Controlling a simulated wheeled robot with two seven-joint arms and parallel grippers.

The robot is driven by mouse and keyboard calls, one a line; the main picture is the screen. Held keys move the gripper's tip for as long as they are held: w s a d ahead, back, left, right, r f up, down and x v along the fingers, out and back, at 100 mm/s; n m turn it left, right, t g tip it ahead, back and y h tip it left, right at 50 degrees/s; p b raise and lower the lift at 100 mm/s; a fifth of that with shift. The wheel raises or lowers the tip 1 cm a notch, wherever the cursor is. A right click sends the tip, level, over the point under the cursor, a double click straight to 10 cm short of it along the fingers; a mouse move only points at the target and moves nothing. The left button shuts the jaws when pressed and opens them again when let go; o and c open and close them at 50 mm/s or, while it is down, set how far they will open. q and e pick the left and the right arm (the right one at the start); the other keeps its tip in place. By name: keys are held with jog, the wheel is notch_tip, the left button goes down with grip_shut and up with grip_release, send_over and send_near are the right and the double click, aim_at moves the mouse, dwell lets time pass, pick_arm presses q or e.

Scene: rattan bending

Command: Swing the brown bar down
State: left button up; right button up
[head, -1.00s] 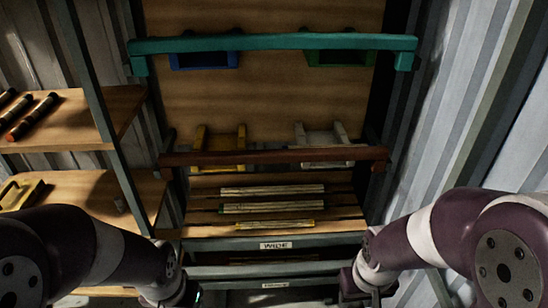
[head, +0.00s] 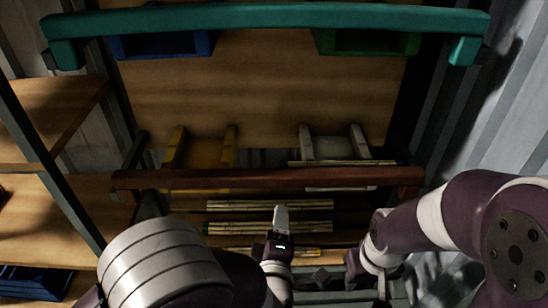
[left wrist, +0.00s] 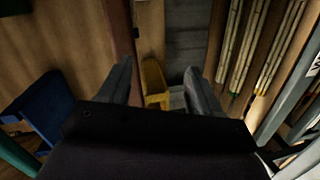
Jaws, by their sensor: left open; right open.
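The brown bar (head: 250,179) runs level across the rack in the head view, below the teal bar (head: 270,17). My left gripper (head: 281,212) is just below the brown bar's middle, in front of the rattan bundles (head: 270,205). In the left wrist view its two fingers (left wrist: 162,85) are spread and empty. A reddish-brown strip that looks like the brown bar (left wrist: 126,35) shows beside the left finger. My right gripper (head: 366,275) is low at the right, below the bar's right part; its fingers are hard to make out.
A yellow bracket (head: 181,152) and a white bracket (head: 307,146) stand behind the brown bar. A blue bin (head: 165,45) and a green bin (head: 370,43) hang behind the teal bar. Wooden shelves (head: 50,215) are at the left, and a corrugated wall is at the right.

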aim_at(269, 173)
pick_arm(q)
notch_tip(269, 173, up, 4)
jog(key=a+n+t+y, duration=0.1)
jog(key=a+n+t, duration=0.1)
jog(key=n, duration=0.1)
jog(key=w, duration=0.6)
jog(key=w+p, duration=0.1)
jog(key=w, duration=0.5)
jog(key=shift+w+d, duration=0.2)
jog(key=shift+w, duration=0.15)
